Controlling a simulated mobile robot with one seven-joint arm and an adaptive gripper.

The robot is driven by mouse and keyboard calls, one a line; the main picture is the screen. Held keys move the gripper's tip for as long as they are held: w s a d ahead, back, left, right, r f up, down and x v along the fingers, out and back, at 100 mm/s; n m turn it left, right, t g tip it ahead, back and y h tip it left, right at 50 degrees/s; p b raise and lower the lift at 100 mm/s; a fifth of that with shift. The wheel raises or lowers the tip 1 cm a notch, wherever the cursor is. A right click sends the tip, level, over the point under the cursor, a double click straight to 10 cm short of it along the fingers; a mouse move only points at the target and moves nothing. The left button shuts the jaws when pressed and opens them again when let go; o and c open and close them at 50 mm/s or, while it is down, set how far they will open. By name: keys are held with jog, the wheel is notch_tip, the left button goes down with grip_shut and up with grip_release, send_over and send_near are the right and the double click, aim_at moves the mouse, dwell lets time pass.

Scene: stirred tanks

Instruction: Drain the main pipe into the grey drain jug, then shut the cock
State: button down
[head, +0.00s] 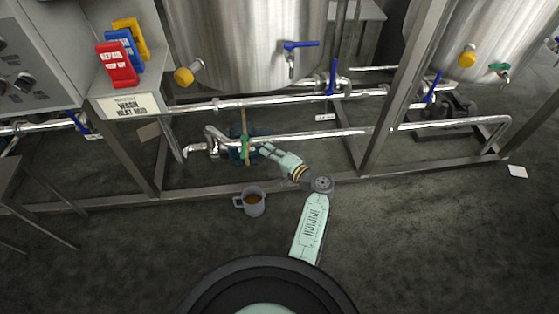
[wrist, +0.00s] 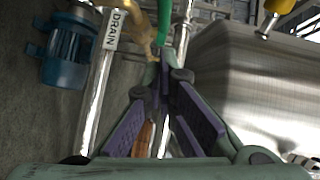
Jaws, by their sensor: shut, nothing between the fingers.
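The grey drain jug (head: 254,208) stands upright on the floor below the lower pipe, with brown liquid inside. The drain cock has a green handle (head: 245,146), which shows in the wrist view as a green lever (wrist: 183,32) beside a brass-coloured body (wrist: 142,28) and a "DRAIN" label (wrist: 115,28). My gripper (head: 260,149) reaches the cock from the right. In the wrist view its fingers (wrist: 160,75) are shut with nothing between them, their tips close to the green lever; I cannot tell if they touch it. Whether liquid is running from the outlet is unclear.
The main pipe (head: 310,135) runs along the steel frame (head: 385,110) under the tanks (head: 245,40). A blue motor (wrist: 75,55) sits behind the cock. Blue-handled valves (head: 333,77) are above. The floor right of the jug is partly taken by my arm.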

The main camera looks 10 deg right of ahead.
aim_at(246, 145)
jog(key=shift+w+a+f+p, duration=0.15)
jog(key=shift+a, duration=0.55)
jog(key=shift+w+a+f+p, duration=0.1)
jog(key=shift+w+a+p, duration=0.1)
jog(key=shift+a, duration=0.45)
jog(key=shift+w+a+f+p, duration=0.1)
jog(key=shift+w+a+f, duration=0.05)
jog(key=shift+a, duration=0.55)
